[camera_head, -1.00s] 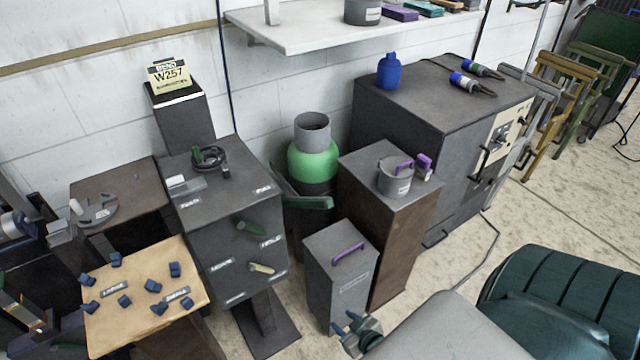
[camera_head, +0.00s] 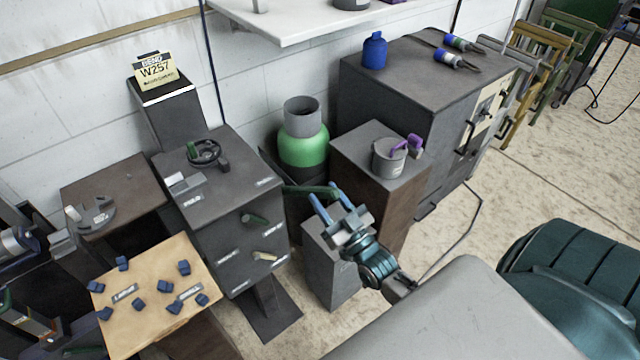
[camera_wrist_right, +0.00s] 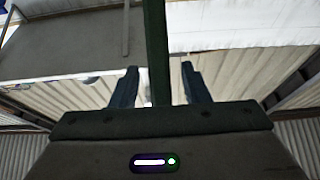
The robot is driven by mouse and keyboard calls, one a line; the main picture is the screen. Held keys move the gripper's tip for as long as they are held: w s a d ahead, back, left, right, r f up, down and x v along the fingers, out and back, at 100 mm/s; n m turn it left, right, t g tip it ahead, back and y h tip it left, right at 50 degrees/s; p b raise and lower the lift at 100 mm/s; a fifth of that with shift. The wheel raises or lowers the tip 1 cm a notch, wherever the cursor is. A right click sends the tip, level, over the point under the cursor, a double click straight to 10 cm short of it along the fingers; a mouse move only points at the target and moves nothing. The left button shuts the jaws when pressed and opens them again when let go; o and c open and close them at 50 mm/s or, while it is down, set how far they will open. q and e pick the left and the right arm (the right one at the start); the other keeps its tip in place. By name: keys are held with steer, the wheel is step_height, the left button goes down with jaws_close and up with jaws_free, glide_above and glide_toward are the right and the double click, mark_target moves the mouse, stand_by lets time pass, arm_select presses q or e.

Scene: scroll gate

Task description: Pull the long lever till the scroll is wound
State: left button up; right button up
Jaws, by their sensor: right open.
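The long lever (camera_head: 302,189) is a dark green bar that sticks out to the right from the grey cabinet (camera_head: 212,205), in front of the green gas cylinder. My right gripper (camera_head: 324,191) is at the lever's outer end, with its blue fingers open. In the right wrist view the dark green bar (camera_wrist_right: 155,45) runs between the two open fingers (camera_wrist_right: 158,80), with a gap on each side. I cannot make out the scroll. My left gripper is not in view.
A grey box (camera_head: 332,268) stands below my right gripper. A brown pedestal (camera_head: 375,185) with a grey pot (camera_head: 389,160) is just behind it. The green gas cylinder (camera_head: 304,145) stands behind the lever. A wooden board (camera_head: 140,325) with blue pieces is front left.

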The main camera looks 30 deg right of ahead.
steer(key=shift+x, duration=1.45)
steer(key=shift+c, duration=0.4)
jaws_close()
steer(key=shift+p, duration=0.3)
